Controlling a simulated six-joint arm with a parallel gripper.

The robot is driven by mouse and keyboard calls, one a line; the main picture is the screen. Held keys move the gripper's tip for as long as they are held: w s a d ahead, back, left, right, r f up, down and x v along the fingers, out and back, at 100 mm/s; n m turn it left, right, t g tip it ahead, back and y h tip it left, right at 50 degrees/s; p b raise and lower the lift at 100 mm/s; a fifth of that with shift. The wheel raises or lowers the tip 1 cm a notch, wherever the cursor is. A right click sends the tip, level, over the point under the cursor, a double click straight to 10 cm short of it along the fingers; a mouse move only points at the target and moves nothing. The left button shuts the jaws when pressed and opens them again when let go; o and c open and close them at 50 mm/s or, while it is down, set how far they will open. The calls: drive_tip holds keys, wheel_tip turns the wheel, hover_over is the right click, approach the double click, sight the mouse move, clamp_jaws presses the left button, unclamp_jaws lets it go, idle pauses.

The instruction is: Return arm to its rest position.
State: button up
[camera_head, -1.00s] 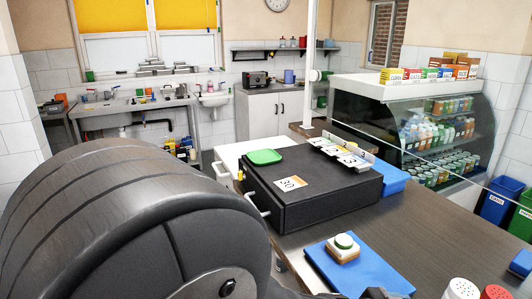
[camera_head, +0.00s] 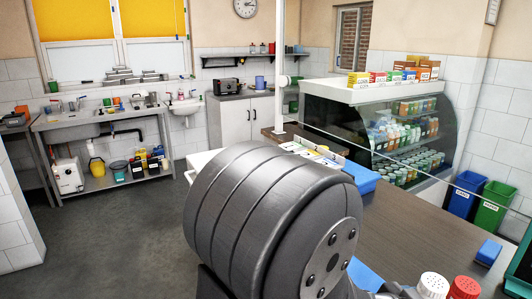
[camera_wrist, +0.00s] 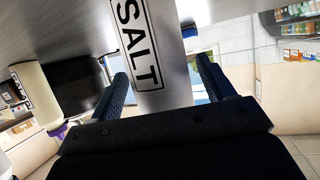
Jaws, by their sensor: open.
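My gripper (camera_wrist: 164,84) shows in the wrist view with its two dark fingers spread apart. In the head view, a white-topped shaker (camera_head: 433,286) is at the bottom edge, beside a red-topped shaker (camera_head: 464,288). My large grey arm joint covers the middle of the head view. It hides most of the counter's near part, and my fingers cannot be made out there.
The brown counter (camera_head: 410,228) runs to the right, with a blue block (camera_head: 488,252) on it. A blue mat (camera_head: 363,274) shows partly behind my arm. A glass display case (camera_head: 375,125) stands behind. A pale bottle (camera_wrist: 38,95) is at left in the wrist view.

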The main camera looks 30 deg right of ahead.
drive_tip(key=shift+s+a+r, duration=0.1)
drive_tip(key=shift+s+r, duration=0.15)
drive_tip(key=shift+r, duration=0.55)
drive_tip(key=shift+s+a+r, duration=0.1)
drive_tip(key=shift+s+r, duration=0.1)
drive_tip(key=shift+r, duration=0.55)
drive_tip(key=shift+w, duration=0.1)
drive_tip(key=f, duration=0.4)
drive_tip(key=shift+w+d+f, duration=0.2)
drive_tip(key=shift+w+f, duration=0.1)
drive_tip(key=shift+w, duration=0.1)
drive_tip(key=v, duration=0.9)
